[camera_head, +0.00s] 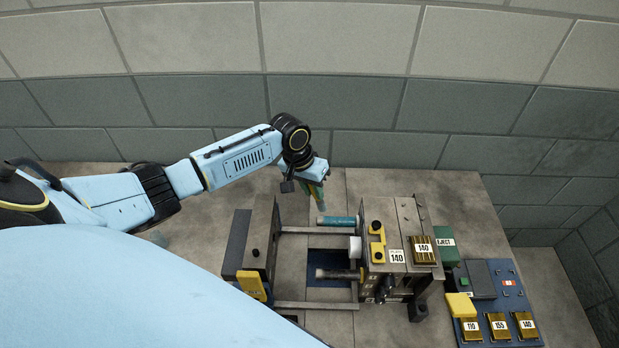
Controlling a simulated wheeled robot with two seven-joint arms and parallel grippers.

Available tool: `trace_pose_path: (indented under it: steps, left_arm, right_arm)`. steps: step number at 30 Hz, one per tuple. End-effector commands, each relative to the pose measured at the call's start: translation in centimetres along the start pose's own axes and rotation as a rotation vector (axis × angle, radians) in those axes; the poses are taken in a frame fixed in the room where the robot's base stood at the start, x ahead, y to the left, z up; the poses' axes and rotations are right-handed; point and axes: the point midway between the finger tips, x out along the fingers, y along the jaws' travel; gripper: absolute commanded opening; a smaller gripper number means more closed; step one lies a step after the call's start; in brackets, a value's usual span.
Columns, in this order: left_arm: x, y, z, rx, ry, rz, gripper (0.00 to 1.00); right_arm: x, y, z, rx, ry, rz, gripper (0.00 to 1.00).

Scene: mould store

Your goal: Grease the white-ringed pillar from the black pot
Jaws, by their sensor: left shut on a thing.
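The upper pillar (338,221) is teal with a pale end. A short white round part (355,246) sits below it, and a dark pillar (335,274) lies lower, with yellow at its right end. I cannot tell which pillar bears the white ring. I cannot make out a black pot. My right gripper is not in view.
The mould's left half (262,232) and rails (318,305) enclose a gap. A green EJECT block (445,246) and a blue board (512,296) with several brass-coloured numbered blocks stand at the right. The table's back left is bare. A block wall rises behind.

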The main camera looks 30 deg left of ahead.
Motion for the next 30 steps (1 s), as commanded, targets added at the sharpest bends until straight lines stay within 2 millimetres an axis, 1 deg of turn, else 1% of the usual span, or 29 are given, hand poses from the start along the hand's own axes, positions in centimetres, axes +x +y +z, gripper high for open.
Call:
trace_pose_path:
  steps: [6, 12, 27, 30]
  left_arm:
    - [-1.9, 1.0, -0.7, 0.013, 0.002, 0.002, 0.0]
    - [-2.9, 1.6, -0.9, 0.018, -0.002, 0.003, 0.0]
    - [-2.9, 1.6, -0.9, 0.018, -0.002, 0.002, 0.0]
    - [-2.8, 1.8, -0.9, 0.019, -0.002, 0.004, 0.0]
  right_arm:
    - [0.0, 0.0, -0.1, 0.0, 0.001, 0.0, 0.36]
    - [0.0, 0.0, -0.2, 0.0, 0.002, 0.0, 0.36]
    - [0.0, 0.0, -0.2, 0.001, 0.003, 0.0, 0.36]
    - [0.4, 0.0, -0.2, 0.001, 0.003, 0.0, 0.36]
